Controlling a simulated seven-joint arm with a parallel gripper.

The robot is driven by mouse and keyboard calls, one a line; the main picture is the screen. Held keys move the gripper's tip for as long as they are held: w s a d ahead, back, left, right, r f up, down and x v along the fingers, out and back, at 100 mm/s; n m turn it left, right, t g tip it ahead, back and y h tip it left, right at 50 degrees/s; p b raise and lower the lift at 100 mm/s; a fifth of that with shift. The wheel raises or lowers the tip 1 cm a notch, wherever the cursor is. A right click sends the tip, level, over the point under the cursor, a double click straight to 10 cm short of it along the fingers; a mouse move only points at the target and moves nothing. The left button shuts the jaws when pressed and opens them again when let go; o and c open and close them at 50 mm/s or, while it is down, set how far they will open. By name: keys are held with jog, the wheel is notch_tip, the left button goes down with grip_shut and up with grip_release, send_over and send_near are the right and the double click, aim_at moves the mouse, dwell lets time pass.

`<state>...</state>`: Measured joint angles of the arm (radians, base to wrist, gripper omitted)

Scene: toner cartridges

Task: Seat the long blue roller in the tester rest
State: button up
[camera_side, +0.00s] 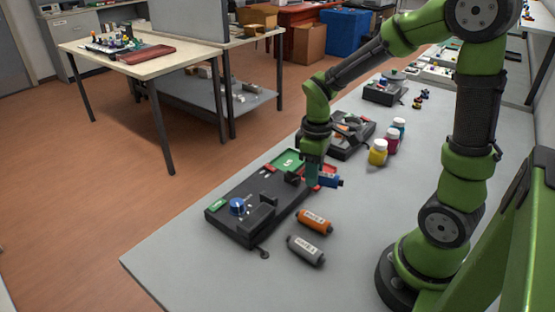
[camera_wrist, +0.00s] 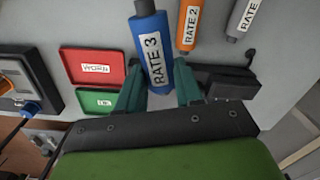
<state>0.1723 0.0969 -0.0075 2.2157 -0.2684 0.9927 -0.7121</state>
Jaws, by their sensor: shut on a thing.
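The long blue roller (camera_wrist: 152,30), labelled "RATE 3", sits between the two teal fingers of my gripper (camera_wrist: 158,92) in the wrist view. My gripper (camera_side: 313,179) is shut on it. In the side view the blue roller (camera_side: 331,181) sticks out to the right of the fingers, near the tester's right end. The black tester (camera_side: 232,228) lies on the table with a blue knob (camera_side: 237,206) at its left. A black upright block on it, seemingly the rest (camera_side: 262,213), stands left of my gripper and looks empty. In the wrist view, dark tester parts (camera_wrist: 232,85) show right of the fingers.
An orange roller (camera_side: 314,221) and a grey roller (camera_side: 305,250) lie on the table right of the tester. A green pad (camera_side: 289,162) and a red "WORN" pad (camera_wrist: 95,67) are by my gripper. Several bottles (camera_side: 378,152) stand behind. The front table is clear.

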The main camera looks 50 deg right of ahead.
jog(key=w+a+r+n, duration=0.15)
jog(key=w+n, duration=0.25)
jog(key=n, duration=0.4)
jog(key=w+a+n, duration=0.3)
jog(key=w+n, duration=0.1)
jog(key=n, duration=0.3)
jog(key=shift+f, duration=2.55)
jog(key=shift+f, duration=0.9)
jog(key=o, duration=1.1)
jog(key=shift+o, duration=0.2)
jog(key=shift+r, duration=2.35)
